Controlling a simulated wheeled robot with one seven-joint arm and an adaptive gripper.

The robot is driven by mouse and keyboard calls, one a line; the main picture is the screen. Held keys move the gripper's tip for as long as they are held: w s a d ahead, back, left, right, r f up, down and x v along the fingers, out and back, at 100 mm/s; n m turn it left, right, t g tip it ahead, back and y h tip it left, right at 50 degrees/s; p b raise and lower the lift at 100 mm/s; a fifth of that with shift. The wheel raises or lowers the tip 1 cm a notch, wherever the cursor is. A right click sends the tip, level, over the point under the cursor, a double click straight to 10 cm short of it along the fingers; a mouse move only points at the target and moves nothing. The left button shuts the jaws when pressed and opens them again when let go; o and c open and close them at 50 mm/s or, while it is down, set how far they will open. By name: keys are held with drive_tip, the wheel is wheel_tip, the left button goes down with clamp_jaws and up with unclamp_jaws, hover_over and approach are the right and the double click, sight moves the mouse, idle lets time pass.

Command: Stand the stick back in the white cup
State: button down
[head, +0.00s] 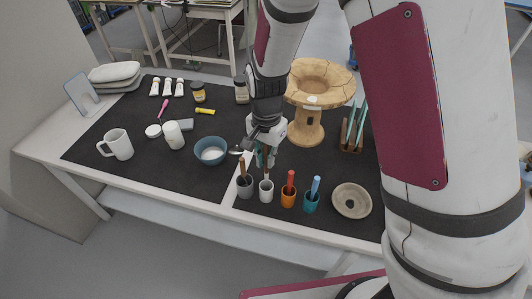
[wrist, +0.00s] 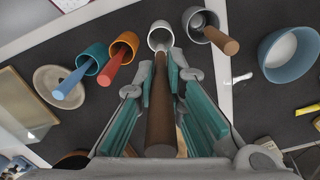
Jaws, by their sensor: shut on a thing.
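The white cup (head: 266,195) stands upright on the dark mat, between the grey cup and the orange cup. It also shows at the top middle of the wrist view (wrist: 152,40). My gripper (head: 263,160) is above the white cup with its teal-padded fingers pointing down, and they also show in the wrist view (wrist: 161,88). It is shut on a brown stick (wrist: 161,115), held roughly upright. The stick's lower end is at the white cup's mouth. I cannot tell how deep it reaches inside.
The grey cup (head: 245,191) holds another brown stick, leaning. The orange cup (head: 288,200) holds a red stick and the teal cup (head: 311,206) a blue one. A blue bowl (head: 210,153) is left, a beige ring dish (head: 352,200) right. A wooden stand (head: 308,125) is behind.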

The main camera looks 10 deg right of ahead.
sight(266, 178)
drive_tip(key=shift+f+b, duration=2.2)
drive_tip(key=shift+f, duration=2.6)
drive_tip(key=c, duration=1.6)
unclamp_jaws()
wheel_tip(266, 178, up, 11)
drive_tip(key=shift+w, duration=0.1)
drive_tip(key=shift+r, duration=0.5)
